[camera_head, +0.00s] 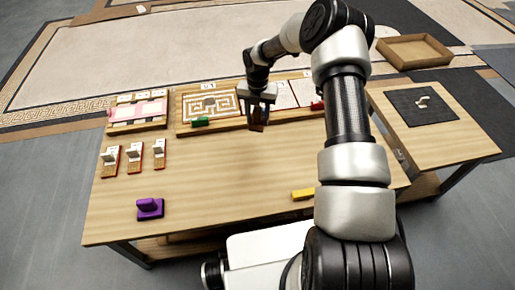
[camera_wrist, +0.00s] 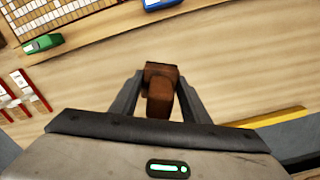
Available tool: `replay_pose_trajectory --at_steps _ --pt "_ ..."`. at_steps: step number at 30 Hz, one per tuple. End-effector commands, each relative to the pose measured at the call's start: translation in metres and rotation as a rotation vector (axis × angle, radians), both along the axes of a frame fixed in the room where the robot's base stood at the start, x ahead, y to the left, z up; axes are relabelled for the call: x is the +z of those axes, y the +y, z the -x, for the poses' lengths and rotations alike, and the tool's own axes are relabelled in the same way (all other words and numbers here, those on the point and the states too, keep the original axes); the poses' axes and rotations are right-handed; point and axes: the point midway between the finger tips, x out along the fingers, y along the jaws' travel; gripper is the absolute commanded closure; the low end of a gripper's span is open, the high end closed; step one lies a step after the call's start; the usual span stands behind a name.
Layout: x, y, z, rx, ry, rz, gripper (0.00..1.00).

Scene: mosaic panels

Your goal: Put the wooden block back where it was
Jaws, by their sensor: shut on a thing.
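My gripper (camera_wrist: 159,100) is shut on the brown wooden block (camera_wrist: 159,88), which sits between the two fingers in the wrist view. In the head view my gripper (camera_head: 259,103) hangs near the back edge of the table, just in front of the mosaic panels, with the block (camera_head: 257,124) below the fingers. The block appears held above the bare table top (camera_head: 225,160); the exact gap below it is hard to tell.
A green block (camera_head: 200,122) lies at the maze panel's (camera_head: 210,104) front edge; a red one (camera_head: 317,105) lies further right. A purple piece (camera_head: 150,208), a yellow bar (camera_head: 303,194) and small card holders (camera_head: 134,158) stand on the table. The middle is clear.

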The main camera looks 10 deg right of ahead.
Motion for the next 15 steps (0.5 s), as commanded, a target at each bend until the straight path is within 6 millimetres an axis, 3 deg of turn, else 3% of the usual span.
replay_pose_trajectory --at_steps 10,15 --pt "-0.055 0.0 0.0 0.03 0.003 0.0 0.8" --pt "-0.071 0.0 -0.001 0.028 0.0 0.0 0.8"
